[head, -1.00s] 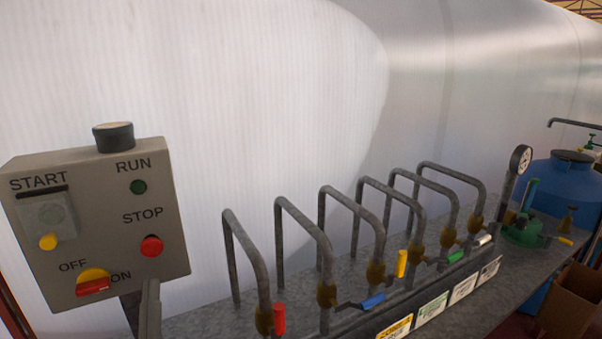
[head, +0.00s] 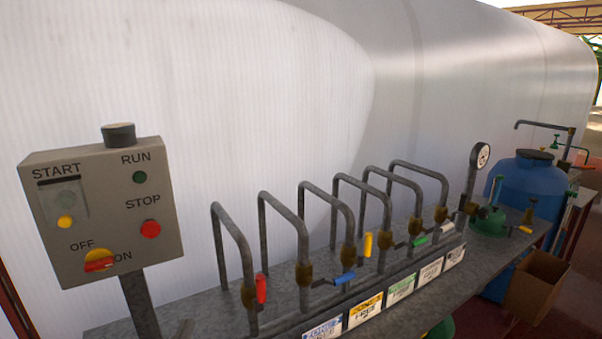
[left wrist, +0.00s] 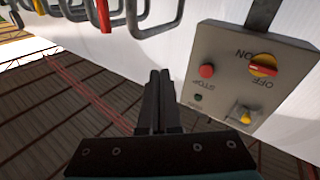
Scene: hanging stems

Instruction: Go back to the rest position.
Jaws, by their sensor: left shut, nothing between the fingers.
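My left gripper (left wrist: 160,75) is shut and empty in the left wrist view, its two dark fingers side by side. The grey control box (head: 105,212) stands at the left, with a yellow and red OFF/ON knob (head: 99,261), a red STOP button (head: 150,229) and a green RUN lamp (head: 140,177). In the left wrist view the box (left wrist: 250,85) appears upside down, right of the fingers and apart from them. My right gripper is out of view.
Several bent grey pipes with coloured valve levers, such as a red one (head: 261,288), stand along a metal bench (head: 405,302). A gauge (head: 480,156), a blue barrel (head: 530,190) and a cardboard box (head: 537,283) are at the right. A pale wall (head: 250,90) runs behind.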

